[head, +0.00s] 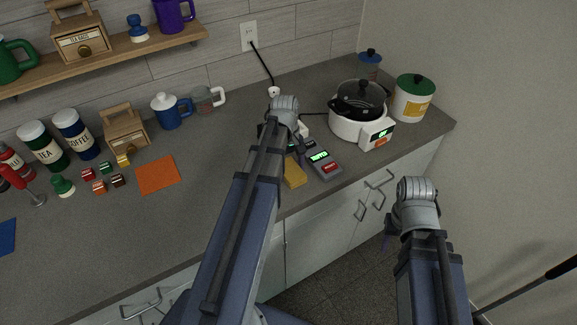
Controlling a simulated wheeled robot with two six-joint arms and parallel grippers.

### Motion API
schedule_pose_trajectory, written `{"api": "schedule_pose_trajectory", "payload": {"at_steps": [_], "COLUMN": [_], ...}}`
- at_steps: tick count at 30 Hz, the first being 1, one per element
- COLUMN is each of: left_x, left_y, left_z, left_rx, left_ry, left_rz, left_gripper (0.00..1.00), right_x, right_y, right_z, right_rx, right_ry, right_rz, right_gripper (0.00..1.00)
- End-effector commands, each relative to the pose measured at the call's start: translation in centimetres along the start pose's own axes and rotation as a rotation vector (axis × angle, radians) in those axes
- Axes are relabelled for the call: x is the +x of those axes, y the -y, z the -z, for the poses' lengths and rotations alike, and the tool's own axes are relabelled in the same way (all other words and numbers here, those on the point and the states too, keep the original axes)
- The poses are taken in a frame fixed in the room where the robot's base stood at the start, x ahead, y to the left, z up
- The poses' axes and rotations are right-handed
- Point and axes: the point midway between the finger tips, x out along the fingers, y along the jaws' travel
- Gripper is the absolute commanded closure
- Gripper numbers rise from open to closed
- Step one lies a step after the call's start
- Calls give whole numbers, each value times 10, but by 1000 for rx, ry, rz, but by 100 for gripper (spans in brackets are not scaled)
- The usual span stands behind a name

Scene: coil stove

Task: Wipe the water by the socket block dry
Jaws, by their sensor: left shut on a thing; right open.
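My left gripper (284,108) is over the counter at the spot where the wall cord ends. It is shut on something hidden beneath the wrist. A white piece (274,92) at the cord's end and another white patch (303,128) show beside it, probably parts of the socket block, which is mostly hidden. I cannot make out any water. A yellow sponge (294,173) lies on the counter near the front edge, beside my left forearm. An orange cloth (157,175) lies flat further left. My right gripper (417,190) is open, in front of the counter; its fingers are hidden.
A grey device (323,164) with a green display sits right of the sponge. A white cooker (361,126) with a dark pot and a lidded canister (413,98) stand at right. Mugs, a wooden box (125,128) and canisters line the back left.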

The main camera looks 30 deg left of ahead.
Motion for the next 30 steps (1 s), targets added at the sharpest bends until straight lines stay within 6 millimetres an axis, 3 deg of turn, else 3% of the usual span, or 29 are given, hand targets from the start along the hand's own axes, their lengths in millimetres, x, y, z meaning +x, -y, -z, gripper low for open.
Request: {"api": "schedule_pose_trajectory", "payload": {"at_steps": [18, 30], "left_x": [5, 0], "left_y": [1, 0], "left_z": [-40, -39], "left_rx": [5, 2], "left_ry": [7, 5], "left_rz": [1, 0], "left_gripper": [65, 65], "right_x": [-1, -5], "right_y": [0, 0], "right_z": [0, 0], "right_rx": [0, 0], "right_ry": [0, 0], "right_rz": [0, 0], "right_gripper": [50, 50]}}
